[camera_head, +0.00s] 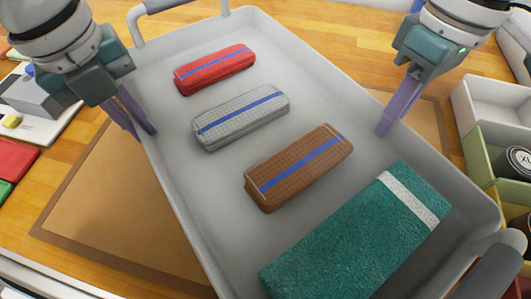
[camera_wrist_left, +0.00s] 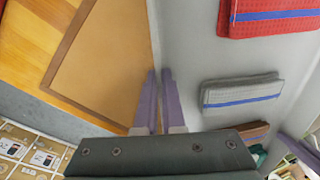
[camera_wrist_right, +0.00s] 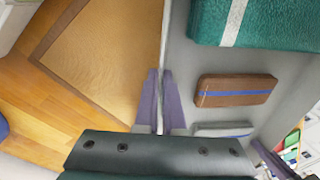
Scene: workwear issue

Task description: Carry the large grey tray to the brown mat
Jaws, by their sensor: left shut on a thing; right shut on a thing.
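The large grey tray (camera_head: 215,205) fills the middle of the head view. It holds a red folded item (camera_head: 215,70), a grey one (camera_head: 240,120), a brown one (camera_head: 298,168) and a green one with a white band (camera_head: 350,240). My left gripper (camera_head: 138,116) is shut on the tray's left wall; the left wrist view shows its fingers (camera_wrist_left: 158,78) on the wall. My right gripper (camera_head: 386,128) is shut on the right wall, as the right wrist view shows (camera_wrist_right: 159,78). The brown mat (camera_head: 120,195) shows on both sides of the tray, partly hidden beneath it.
Open bins (camera_head: 490,150) stand close to the tray's right side, one with a dark round item (camera_head: 517,162). At the left are a white board (camera_head: 45,110) and red (camera_head: 14,160) and green pieces. Wooden tabletop (camera_head: 310,25) is bare behind the tray.

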